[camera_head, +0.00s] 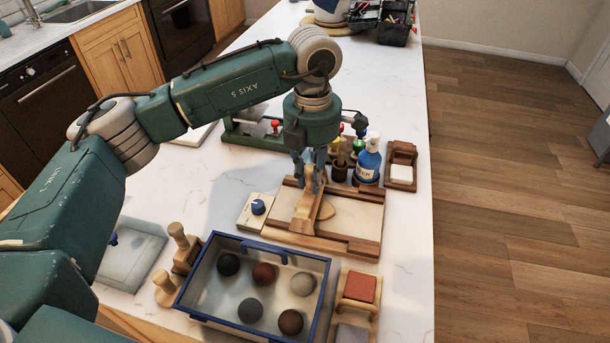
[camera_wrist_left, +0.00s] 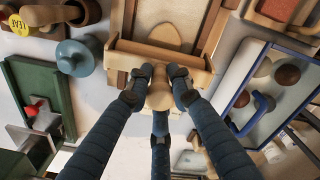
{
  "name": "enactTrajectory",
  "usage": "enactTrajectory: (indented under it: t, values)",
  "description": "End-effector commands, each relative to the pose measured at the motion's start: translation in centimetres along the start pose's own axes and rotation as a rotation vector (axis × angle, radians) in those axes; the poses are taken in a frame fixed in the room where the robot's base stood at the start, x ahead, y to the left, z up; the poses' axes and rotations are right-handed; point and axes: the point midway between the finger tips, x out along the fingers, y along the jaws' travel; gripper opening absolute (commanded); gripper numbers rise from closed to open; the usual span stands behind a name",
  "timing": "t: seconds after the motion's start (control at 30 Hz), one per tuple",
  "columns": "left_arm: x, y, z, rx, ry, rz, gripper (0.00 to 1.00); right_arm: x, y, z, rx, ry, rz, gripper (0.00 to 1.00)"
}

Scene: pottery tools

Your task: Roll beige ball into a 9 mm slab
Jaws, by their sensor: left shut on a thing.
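A wooden rolling board (camera_head: 355,215) with raised side rails lies on the white counter. A beige clay piece (camera_head: 322,209) lies on it, looking flattened and oval; it also shows in the wrist view (camera_wrist_left: 170,34). Its thickness cannot be read. A wooden roller tool (camera_head: 303,215) lies across the board just left of the clay in the head view, partly hiding it. My left gripper (camera_head: 312,187) points down and is shut on the tool's knob handle, which shows between the fingers in the wrist view (camera_wrist_left: 159,92). My right gripper is not in view.
A blue-rimmed tray (camera_head: 325,290) with several clay balls stands in front. A box with a blue dial (camera_head: 257,207) sits left of the board. A blue bottle (camera_head: 369,160) and wooden holder (camera_head: 401,165) stand behind. A red-topped block (camera_head: 360,287) is front right.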

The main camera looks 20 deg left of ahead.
Motion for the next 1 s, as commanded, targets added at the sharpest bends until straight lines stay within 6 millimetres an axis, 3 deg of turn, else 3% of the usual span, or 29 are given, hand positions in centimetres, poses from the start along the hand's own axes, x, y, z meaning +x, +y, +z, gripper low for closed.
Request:
enactTrajectory:
  t: [1.0]
  values:
    - [0.5,-1.4,1.3,0.000,0.005,0.000,0.00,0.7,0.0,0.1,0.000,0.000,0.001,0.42]
